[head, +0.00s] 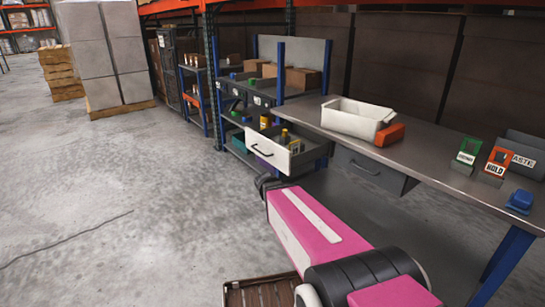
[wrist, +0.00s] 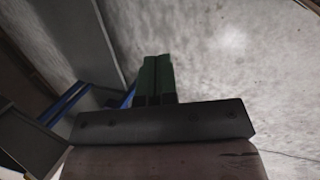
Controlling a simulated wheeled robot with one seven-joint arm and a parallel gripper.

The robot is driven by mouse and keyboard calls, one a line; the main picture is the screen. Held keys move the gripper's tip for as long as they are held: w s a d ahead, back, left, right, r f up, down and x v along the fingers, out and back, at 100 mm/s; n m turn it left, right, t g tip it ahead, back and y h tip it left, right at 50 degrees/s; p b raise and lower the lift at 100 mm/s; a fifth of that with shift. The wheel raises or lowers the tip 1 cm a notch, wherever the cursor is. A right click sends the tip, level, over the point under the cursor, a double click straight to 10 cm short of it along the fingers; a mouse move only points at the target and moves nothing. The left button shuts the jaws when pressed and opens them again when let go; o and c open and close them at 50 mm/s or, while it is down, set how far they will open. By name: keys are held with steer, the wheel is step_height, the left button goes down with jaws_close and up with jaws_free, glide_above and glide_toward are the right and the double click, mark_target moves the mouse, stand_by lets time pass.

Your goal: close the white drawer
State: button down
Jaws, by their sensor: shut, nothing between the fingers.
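The white drawer (head: 267,154) stands pulled out from the shelf unit under the end of the workbench in the head view. Its front has a dark handle, and yellow and green items show inside it. My pink arm reaches toward it from the lower right, its dark end just below and in front of the drawer; a gap or contact cannot be told. My gripper (wrist: 157,78) shows in the wrist view with its green fingers together and nothing between them. The fingertips cannot be made out in the head view.
A grey drawer (head: 371,172) hangs shut under the workbench (head: 430,150). A white bin (head: 352,119) and an orange block (head: 390,135) are on top. Signs (head: 497,161) stand at the right.

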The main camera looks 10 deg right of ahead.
steer(key=w+r+n+t+h, duration=0.1)
steer(key=w+r+n+h, duration=0.1)
steer(key=w+n+h, duration=0.3)
steer(key=n+t+h, duration=0.7)
steer(key=n, duration=0.5)
glide_toward(278, 154)
steer(key=x, duration=0.7)
steer(key=shift+w+d, duration=0.1)
steer(key=shift+d, duration=0.15)
